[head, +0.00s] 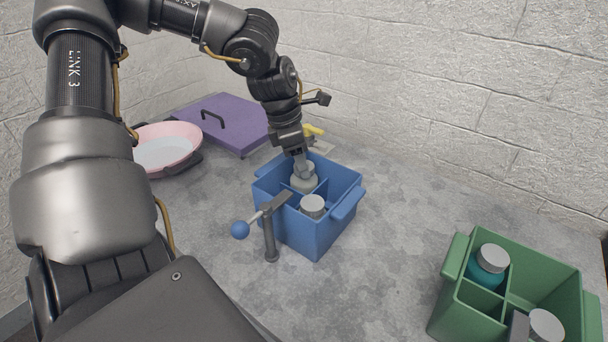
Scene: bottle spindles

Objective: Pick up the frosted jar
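A blue divided crate (325,237) stands on the counter in the middle of the head view. A pale grey jar (304,185), which looks like the frosted jar, stands in its back compartment. My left gripper (301,162) comes down from above and is right at the top of this jar, its fingers pointing down. The fingers overlap the jar's top, so I cannot tell whether they are closed on it. A second grey-lidded jar (312,205) stands in a nearer compartment of the same crate. My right gripper is not in view.
A post with a lever and blue ball (240,229) stands at the crate's front left. A green crate (460,312) with a teal jar (488,265) and another lidded jar (545,326) is at right. A pink bowl (168,146) and purple box (228,128) lie behind left.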

